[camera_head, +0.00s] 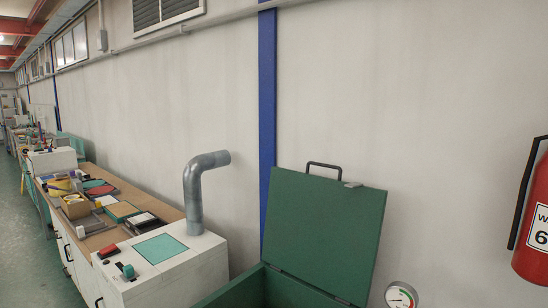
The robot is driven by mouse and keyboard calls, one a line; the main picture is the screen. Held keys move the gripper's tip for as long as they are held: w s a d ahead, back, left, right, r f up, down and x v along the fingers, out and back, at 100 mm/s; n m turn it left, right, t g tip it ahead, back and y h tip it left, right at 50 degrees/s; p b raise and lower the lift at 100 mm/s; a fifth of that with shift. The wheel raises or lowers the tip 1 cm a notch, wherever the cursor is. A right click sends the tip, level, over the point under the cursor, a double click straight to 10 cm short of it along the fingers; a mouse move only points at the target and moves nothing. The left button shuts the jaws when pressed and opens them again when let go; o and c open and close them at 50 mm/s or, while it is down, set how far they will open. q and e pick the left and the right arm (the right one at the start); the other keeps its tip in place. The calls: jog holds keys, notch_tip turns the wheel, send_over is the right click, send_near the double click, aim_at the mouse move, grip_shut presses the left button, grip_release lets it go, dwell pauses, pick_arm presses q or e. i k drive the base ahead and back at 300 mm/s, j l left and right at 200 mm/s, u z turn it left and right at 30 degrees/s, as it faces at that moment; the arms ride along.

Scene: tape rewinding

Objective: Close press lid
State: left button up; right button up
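The press is a green box (242,285) at the bottom middle of the head view, cut off by the lower edge. Its green lid (325,230) stands raised and leans back toward the wall. A dark handle (324,165) and a small grey latch piece (352,184) sit at the lid's top edge. The inside of the box is mostly out of view. Neither of my grippers shows in this view.
A round gauge (401,295) is right of the lid. A red fire extinguisher (535,225) is at the right edge. A white machine (165,268) with a grey pipe (194,195) stands left of the press. A cluttered wooden bench (140,182) runs along the wall behind.

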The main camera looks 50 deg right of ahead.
aim_at(324, 232)
jog(key=i+z, duration=0.2)
jog(key=i, duration=0.35)
jog(key=i+j+z, duration=0.2)
jog(key=i, duration=0.35)
jog(key=i+j+z, duration=0.25)
jog(key=i, duration=0.3)
